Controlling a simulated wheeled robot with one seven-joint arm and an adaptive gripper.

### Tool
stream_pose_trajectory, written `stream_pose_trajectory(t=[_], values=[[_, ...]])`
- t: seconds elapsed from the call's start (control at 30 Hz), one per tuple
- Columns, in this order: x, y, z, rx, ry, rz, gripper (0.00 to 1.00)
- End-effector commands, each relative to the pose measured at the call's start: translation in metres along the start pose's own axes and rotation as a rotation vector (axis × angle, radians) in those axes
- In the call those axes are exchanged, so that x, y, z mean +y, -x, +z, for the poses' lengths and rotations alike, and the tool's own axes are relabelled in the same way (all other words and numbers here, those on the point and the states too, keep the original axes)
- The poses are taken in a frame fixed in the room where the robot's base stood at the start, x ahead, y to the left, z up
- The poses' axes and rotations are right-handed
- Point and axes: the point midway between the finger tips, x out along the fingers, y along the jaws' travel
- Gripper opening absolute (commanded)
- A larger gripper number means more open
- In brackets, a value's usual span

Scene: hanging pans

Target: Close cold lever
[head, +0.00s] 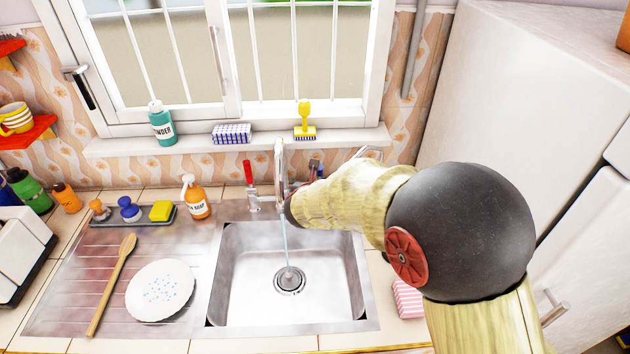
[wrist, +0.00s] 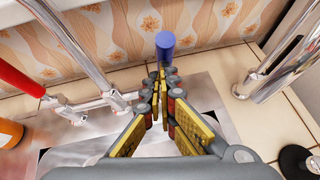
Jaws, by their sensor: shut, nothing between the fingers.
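The blue cold lever (wrist: 165,45) shows in the wrist view just beyond my fingertips; only its blue end is clear, and its base is hidden behind the fingers. My gripper (wrist: 160,88) is shut and empty, pointing at the lever. I cannot tell whether the fingertips touch it. In the head view my arm hides most of my gripper and of the cold lever. The red lever (head: 249,173) stands upright left of the tap spout (head: 280,160); it also shows at the left of the wrist view (wrist: 18,78). A stream of water (head: 285,242) runs from the spout into the sink.
The sink (head: 325,285) is otherwise empty. A plate (head: 160,290) and a wooden spoon (head: 112,285) lie on the drainboard at left. A soap bottle (head: 195,198) stands left of the tap. A chrome pipe (wrist: 285,65) is to the right in the wrist view.

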Motion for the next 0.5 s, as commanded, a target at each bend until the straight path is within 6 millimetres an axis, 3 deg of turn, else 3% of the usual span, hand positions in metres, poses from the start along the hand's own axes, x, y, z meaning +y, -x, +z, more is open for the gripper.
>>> stream_pose_trajectory(t=[0.5], values=[[0.0021, -0.0014, 0.0156, 0.119, 0.016, -0.017, 0.00]])
